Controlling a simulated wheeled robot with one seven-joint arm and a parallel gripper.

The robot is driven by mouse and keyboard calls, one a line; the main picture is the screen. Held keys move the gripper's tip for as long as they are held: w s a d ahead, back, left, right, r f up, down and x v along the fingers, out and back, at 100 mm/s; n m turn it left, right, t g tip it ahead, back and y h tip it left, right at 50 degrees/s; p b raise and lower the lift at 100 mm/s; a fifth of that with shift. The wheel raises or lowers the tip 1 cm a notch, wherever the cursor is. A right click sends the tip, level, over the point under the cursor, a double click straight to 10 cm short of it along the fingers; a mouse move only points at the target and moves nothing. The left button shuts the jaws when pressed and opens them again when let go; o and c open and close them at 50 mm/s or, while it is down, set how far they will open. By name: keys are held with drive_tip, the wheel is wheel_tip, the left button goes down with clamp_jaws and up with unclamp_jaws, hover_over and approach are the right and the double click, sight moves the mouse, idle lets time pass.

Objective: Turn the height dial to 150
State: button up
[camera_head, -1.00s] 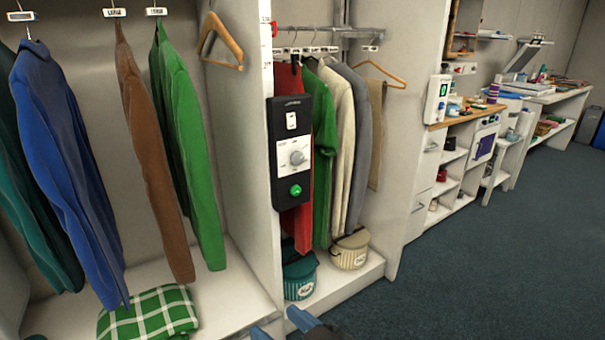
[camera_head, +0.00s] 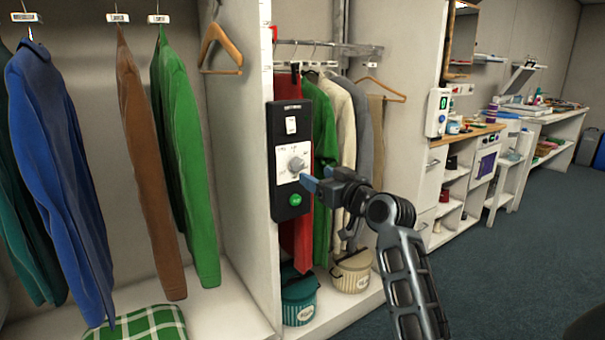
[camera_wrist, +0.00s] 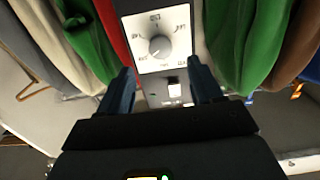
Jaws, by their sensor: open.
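The height dial (camera_head: 297,164) is a round grey knob on a white plate, on a black control panel (camera_head: 291,214) fixed to the wardrobe's divider edge. A white switch sits above it and a green button (camera_head: 295,199) below. My gripper (camera_head: 307,178) is open, just right of the dial and apart from it. In the wrist view the dial (camera_wrist: 159,46) shows beyond and between the two blue fingers (camera_wrist: 157,88), with marks around it too blurred to read. The knob's exact setting cannot be told.
Hanging clothes flank the panel: a green jacket (camera_head: 187,160) to the left, a red garment (camera_head: 296,250) behind it. Teal and cream baskets (camera_head: 351,272) stand on the wardrobe floor. Open carpet (camera_head: 505,270) lies to the right.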

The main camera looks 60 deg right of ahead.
sight(299, 166)
drive_tip(key=p+x, duration=0.1)
drive_tip(key=x, duration=0.6)
drive_tip(key=shift+w+d, duration=0.15)
drive_tip(key=shift+w, duration=0.15)
drive_tip(key=c, duration=1.1)
